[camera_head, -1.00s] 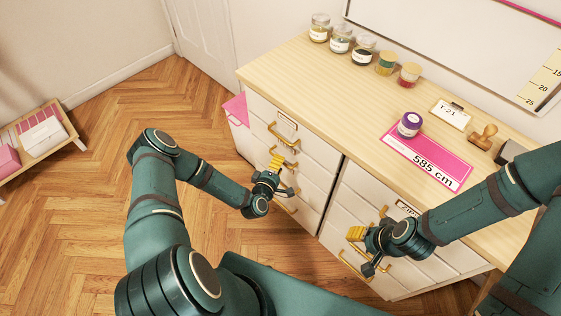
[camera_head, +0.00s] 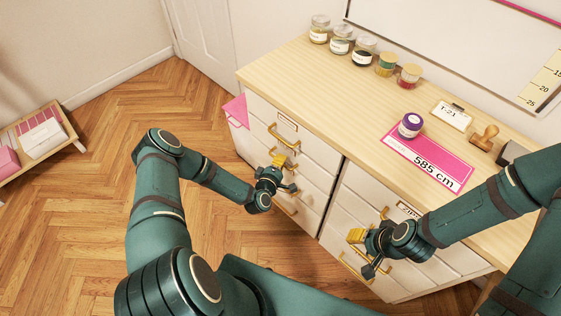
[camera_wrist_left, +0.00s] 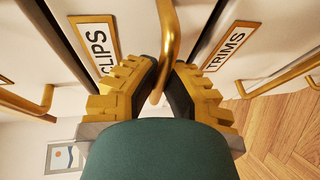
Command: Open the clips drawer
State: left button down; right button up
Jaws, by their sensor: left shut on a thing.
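The clips drawer shows in the left wrist view as a white front with a brass-framed CLIPS label (camera_wrist_left: 95,45) and a brass bar handle (camera_wrist_left: 169,30). My left gripper (camera_wrist_left: 165,85) has its yellow-backed fingers on either side of this handle, shut on it. In the head view my left gripper (camera_head: 280,161) is at the left column of drawers, below the top handle (camera_head: 283,140), and hides the clips label. I cannot tell whether the drawer stands out from the cabinet. My right gripper (camera_head: 357,236) is in front of the right column; its finger gap is unclear.
The TRIMS label (camera_wrist_left: 228,46) is on the neighbouring drawer. The wooden cabinet top (camera_head: 300,65) holds several jars, a purple-lidded jar (camera_head: 410,125), a pink 585 cm card (camera_head: 430,158) and a stamp (camera_head: 484,137). Open wooden floor (camera_head: 110,110) lies to the left.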

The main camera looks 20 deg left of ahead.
pick_arm(q)
jog(key=s+a, duration=0.4)
jog(key=s, duration=0.7)
jog(key=s+a, duration=0.5)
jog(key=s, duration=0.6)
jog(key=shift+a+p, duration=0.3)
jog(key=shift+p, duration=0.05)
jog(key=c, duration=1)
grip_release()
jog(key=shift+c, duration=0.2)
jog(key=s+r, duration=0.2)
jog(key=s, duration=0.9)
jog(key=shift+s+r, duration=0.15)
jog(key=shift+s, duration=0.25)
